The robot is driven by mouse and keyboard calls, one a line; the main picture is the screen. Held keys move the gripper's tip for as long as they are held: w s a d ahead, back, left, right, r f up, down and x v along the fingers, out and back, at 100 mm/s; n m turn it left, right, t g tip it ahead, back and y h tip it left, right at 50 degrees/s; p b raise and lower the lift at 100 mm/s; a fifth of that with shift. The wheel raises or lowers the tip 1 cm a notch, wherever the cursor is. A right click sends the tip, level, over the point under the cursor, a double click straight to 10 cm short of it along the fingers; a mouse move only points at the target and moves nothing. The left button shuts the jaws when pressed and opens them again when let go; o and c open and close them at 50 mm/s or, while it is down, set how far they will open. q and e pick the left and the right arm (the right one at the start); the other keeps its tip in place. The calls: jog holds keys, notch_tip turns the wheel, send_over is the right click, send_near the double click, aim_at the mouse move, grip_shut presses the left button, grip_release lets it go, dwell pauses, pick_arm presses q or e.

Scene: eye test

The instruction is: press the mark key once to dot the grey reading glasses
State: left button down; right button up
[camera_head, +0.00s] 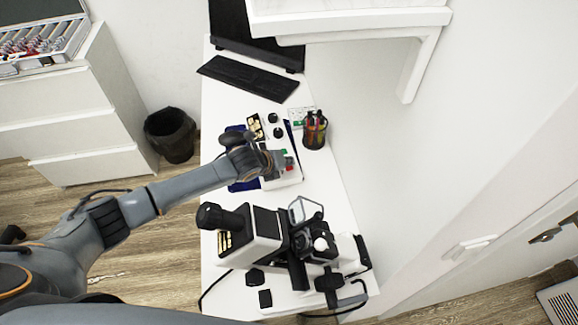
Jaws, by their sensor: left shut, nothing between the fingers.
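My left gripper (277,162) is shut and empty, above a white keyed unit (291,177) on the white desk. A green key (285,152) and a red key (289,161) show right beside the fingertips. I cannot tell which is the mark key, nor whether the fingers touch one. The gripper and wrist hide part of the unit. A black and white lens instrument (265,224) stands on the nearer part of the desk. A clear, grey-edged piece (303,208) shows on it; I cannot tell whether it belongs to the reading glasses. My right gripper is not in view.
A pen cup (315,132) stands at the desk's right edge. A keyboard (247,78) and black screen (258,35) are at the far end. A blue item (240,186) lies under my wrist. A black bin (170,135) and white drawers (82,110) stand left.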

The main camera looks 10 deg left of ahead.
pick_arm(q)
jog(key=shift+f+b, duration=0.35)
jog(key=shift+f, duration=0.2)
dwell(0.4)
jog(key=shift+r+p, duration=1)
notch_tip(320, 180, up, 5)
jog(key=p, duration=0.4)
jog(key=shift+p, duration=0.4)
jog(key=shift+f, duration=0.1)
dwell(0.4)
